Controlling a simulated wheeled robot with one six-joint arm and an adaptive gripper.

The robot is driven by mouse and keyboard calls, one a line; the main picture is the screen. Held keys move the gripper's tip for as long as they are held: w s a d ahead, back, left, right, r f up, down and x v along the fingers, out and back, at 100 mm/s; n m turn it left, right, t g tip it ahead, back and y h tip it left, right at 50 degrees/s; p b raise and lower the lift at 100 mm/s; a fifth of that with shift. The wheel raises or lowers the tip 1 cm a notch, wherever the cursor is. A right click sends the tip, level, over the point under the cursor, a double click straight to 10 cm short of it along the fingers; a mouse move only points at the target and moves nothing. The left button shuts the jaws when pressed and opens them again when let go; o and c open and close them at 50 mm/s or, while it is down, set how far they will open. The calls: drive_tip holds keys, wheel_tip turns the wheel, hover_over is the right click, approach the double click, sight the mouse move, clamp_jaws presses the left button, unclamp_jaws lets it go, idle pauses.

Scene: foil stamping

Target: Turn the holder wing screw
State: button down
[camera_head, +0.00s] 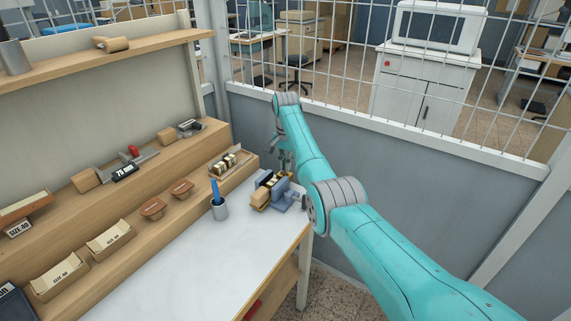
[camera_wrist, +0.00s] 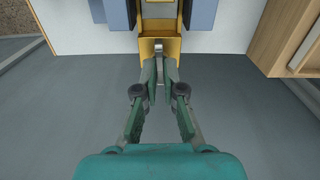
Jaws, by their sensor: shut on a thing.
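The holder (camera_head: 271,190), a small brass and blue-grey device, sits near the far right end of the white table. Its yellow end also shows in the wrist view (camera_wrist: 160,25), between blue-grey blocks. My gripper (camera_wrist: 159,62) points at that end, with its fingertips close together around a small grey metal piece (camera_wrist: 159,47), which seems to be the wing screw. Most of the screw is hidden between the fingers. In the head view, my gripper (camera_head: 285,158) is small and partly hidden beside the holder.
A grey cup with a blue tool (camera_head: 219,208) stands left of the holder. A wooden tray with small pieces (camera_head: 231,164) lies behind it. A stepped wooden shelf (camera_head: 150,172) runs along the left. A grey wall with wire mesh (camera_head: 400,170) closes the right side. The front tabletop (camera_head: 180,265) is clear.

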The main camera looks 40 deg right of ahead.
drive_tip(key=shift+s+a+f, duration=0.1)
drive_tip(key=shift+s+f, duration=0.05)
drive_tip(key=shift+f, duration=0.2)
drive_tip(key=c, duration=1.1)
unclamp_jaws()
drive_tip(key=shift+r, duration=0.2)
drive_tip(key=shift+r, duration=0.25)
wheel_tip(320, 180, up, 11)
drive_tip(key=shift+r, duration=0.2)
